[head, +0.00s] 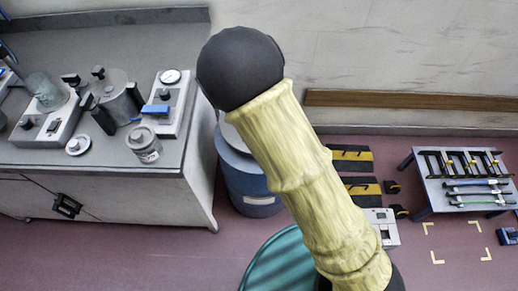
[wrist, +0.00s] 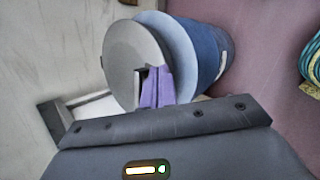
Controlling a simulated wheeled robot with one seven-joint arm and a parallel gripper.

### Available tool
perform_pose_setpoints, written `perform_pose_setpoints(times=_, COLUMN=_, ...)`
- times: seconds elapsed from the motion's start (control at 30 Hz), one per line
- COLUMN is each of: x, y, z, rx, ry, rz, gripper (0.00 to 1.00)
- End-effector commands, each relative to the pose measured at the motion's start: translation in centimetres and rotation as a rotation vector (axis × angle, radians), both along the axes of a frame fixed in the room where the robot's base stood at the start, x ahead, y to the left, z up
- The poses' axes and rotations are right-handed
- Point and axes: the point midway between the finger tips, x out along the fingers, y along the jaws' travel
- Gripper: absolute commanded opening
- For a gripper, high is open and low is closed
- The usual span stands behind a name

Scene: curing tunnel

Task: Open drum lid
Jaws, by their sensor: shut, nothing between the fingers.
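The blue drum (head: 254,190) stands on the floor at the right end of the bench in the head view, partly behind my arm. Its body also shows in the wrist view (wrist: 206,52). The round grey lid (wrist: 122,50) lies across the drum's top in the wrist view, with a pale blue band beside it. I cannot tell whether there is a gap under the lid. My gripper (wrist: 155,86), with purple fingers, is shut and empty in front of the lid's lower part. Whether it touches the lid is unclear. My arm hides the gripper in the head view.
A grey bench (head: 180,150) with a pot, gauges and jars stands left of the drum. A wall runs close behind it. A low rack (head: 465,180) with tools stands at right. A teal round object (head: 275,262) is in front, and floor is clear at front left.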

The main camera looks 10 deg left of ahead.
Motion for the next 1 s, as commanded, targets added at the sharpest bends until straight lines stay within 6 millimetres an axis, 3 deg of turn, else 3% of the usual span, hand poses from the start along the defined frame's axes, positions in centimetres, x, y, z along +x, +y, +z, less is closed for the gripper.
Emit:
perform_pose_setpoints(times=0.03, x=-0.3, y=1.0, z=-2.2, rx=-0.092, ry=-0.047, rz=0.111, gripper=0.0)
perform_pose_setpoints(times=0.1, x=-0.5, y=2.2, z=-3.5, rx=-0.221, ry=-0.124, rz=0.257, gripper=0.0)
perform_pose_setpoints(times=0.23, x=-1.0, y=4.6, z=-5.2, rx=-0.474, ry=-0.288, rz=0.521, gripper=0.0)
perform_pose_setpoints(times=0.4, x=-2.0, y=7.4, z=-5.8, rx=-0.745, ry=-0.483, rz=0.763, gripper=0.0)
perform_pose_setpoints(times=0.57, x=-2.4, y=8.5, z=-5.5, rx=-0.843, ry=-0.557, rz=0.838, gripper=0.0)
perform_pose_setpoints(times=1.0, x=-1.8, y=8.6, z=-5.6, rx=-0.843, ry=-0.556, rz=0.835, gripper=0.0)
